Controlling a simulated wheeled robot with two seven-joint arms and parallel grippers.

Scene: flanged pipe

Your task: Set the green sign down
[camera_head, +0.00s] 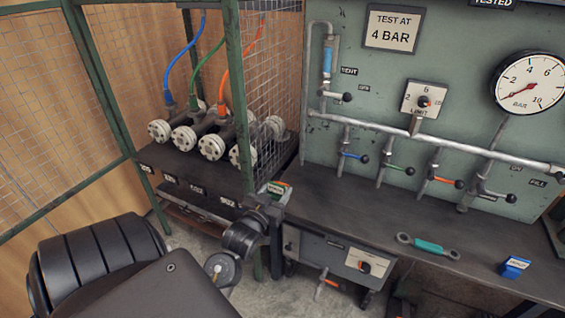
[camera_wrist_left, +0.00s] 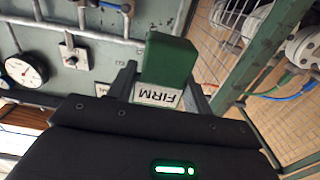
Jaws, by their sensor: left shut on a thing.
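The green sign (camera_wrist_left: 168,60) is a small block with a white label reading FIRM in the left wrist view. It sits between the two fingers of my left gripper (camera_wrist_left: 160,92), which is shut on it. In the head view the sign (camera_head: 276,188) looks small, at the tip of my left gripper (camera_head: 270,198), near the left end of the dark bench and the cage's corner post. I cannot tell from these views how far it is above the bench. My right gripper is not in view.
On the dark bench (camera_head: 390,215) lie a teal-handled wrench (camera_head: 428,246) and a blue sign (camera_head: 515,266). A mesh cage with a green post (camera_head: 238,95) holds several flanged pipes (camera_head: 212,143). Valve levers and a gauge (camera_head: 529,83) line the back panel. The bench's middle is clear.

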